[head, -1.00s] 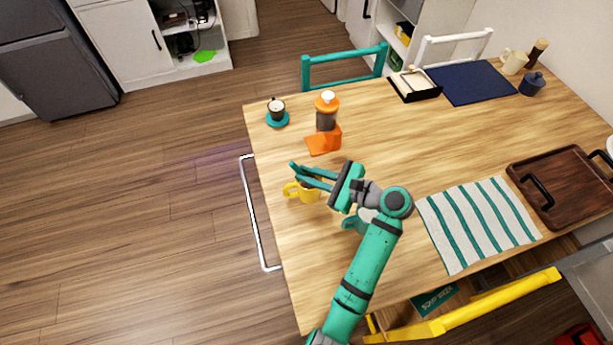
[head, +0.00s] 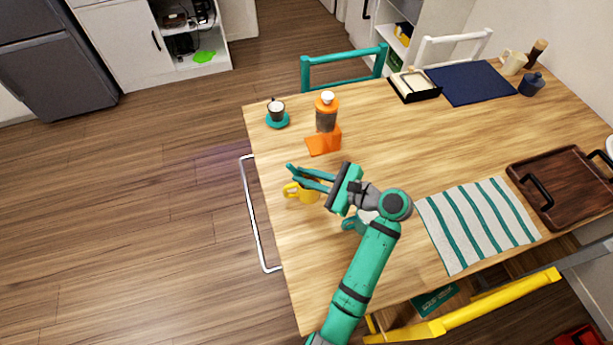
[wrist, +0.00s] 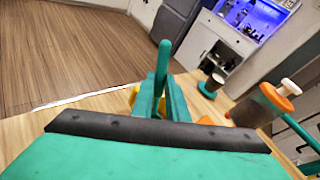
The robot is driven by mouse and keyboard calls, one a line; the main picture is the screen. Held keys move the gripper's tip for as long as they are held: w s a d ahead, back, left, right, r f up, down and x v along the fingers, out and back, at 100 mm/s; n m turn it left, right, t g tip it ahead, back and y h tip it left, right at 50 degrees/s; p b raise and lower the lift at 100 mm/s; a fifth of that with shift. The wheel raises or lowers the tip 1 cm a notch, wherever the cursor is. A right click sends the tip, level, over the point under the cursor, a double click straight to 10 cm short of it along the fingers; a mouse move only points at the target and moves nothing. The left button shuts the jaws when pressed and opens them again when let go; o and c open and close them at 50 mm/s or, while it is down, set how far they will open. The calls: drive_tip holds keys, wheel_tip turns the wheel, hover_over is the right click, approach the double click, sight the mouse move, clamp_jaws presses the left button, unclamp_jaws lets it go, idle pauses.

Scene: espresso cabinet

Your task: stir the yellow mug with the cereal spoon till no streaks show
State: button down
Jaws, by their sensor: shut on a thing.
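The yellow mug (head: 300,194) stands on the table near its left edge, partly covered by my gripper in the head view. A bit of the mug (wrist: 133,94) shows behind the fingers in the wrist view. My gripper (head: 308,178) is over the mug, shut on the teal cereal spoon (wrist: 163,62), whose handle rises between the fingers in the wrist view. The spoon's lower end and the inside of the mug are hidden, so I cannot tell whether streaks show.
An orange-capped grinder or bottle on an orange stand (head: 324,143) is behind the mug. A cup on a teal saucer (head: 277,121) stands at the far left corner. A teal item (head: 350,224) is partly hidden by my arm. A striped cloth (head: 478,225) lies right.

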drive_tip(key=s+a+r, duration=0.1)
drive_tip(key=a+r, duration=0.2)
drive_tip(key=r, duration=0.5)
drive_tip(key=shift+a+r, duration=0.25)
drive_tip(key=shift+r, duration=0.05)
idle(0.4)
drive_tip(key=shift+r, duration=0.1)
idle(0.7)
drive_tip(key=shift+r, duration=2.4)
drive_tip(key=shift+s, duration=0.1)
